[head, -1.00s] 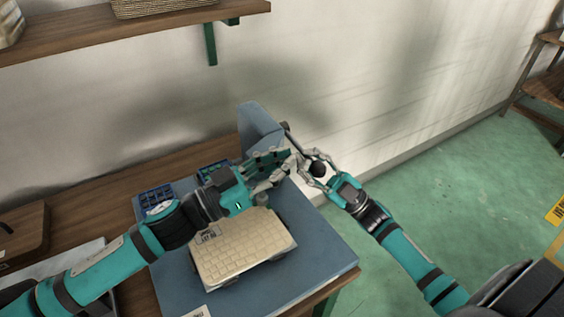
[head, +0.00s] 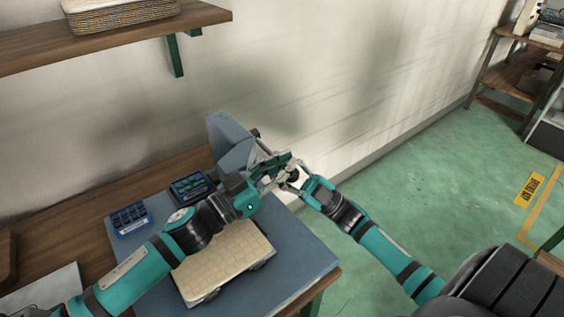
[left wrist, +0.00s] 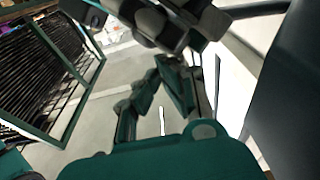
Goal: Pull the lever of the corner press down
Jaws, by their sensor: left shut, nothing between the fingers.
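The corner press (head: 230,142) is a blue-grey block at the back corner of the blue work surface, beside the wall. Its lever has a dark round knob (head: 292,174), partly hidden by the grippers. My left gripper (head: 284,166) is shut and empty, in front of the press and close to the knob. Its fingers also show in the left wrist view (left wrist: 165,88). My right gripper (head: 297,176) has its fingers around the knob, from the right. Whether they are closed on it cannot be told.
A beige panel (head: 225,262) lies on the blue work surface (head: 300,258) under my left arm. Two small blue trays (head: 130,218) stand near its back edge. A wooden shelf (head: 120,38) with a basket (head: 120,12) hangs above. Green floor (head: 430,190) is free at the right.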

